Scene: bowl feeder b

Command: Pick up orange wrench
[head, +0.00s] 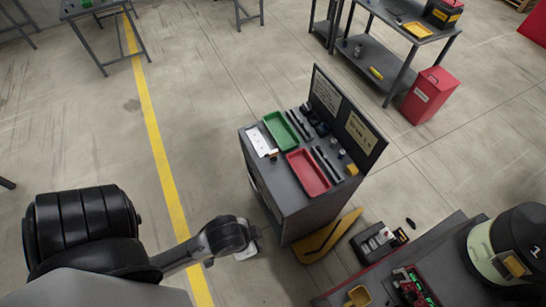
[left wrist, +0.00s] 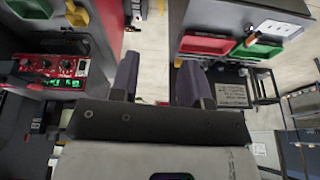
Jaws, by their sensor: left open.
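I cannot clearly make out an orange wrench. A small orange item (head: 272,154) lies near the front left of the grey cart top (head: 290,205), by the green tray (head: 281,131); it is too small to identify. In the left wrist view an orange and dark item (left wrist: 251,38) shows by the green tray (left wrist: 256,52). My left gripper (head: 250,249) is low, beside the cart's front left side, apart from the items on top. Its two fingers (left wrist: 158,78) are spread with nothing between them. My right gripper is not in view.
A red tray (head: 308,173), dark bars and a white sheet (head: 260,141) share the cart top, with an upright sign panel (head: 345,115) behind. A yellow piece (head: 328,240) is on the floor right of the cart. A workbench stands lower right.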

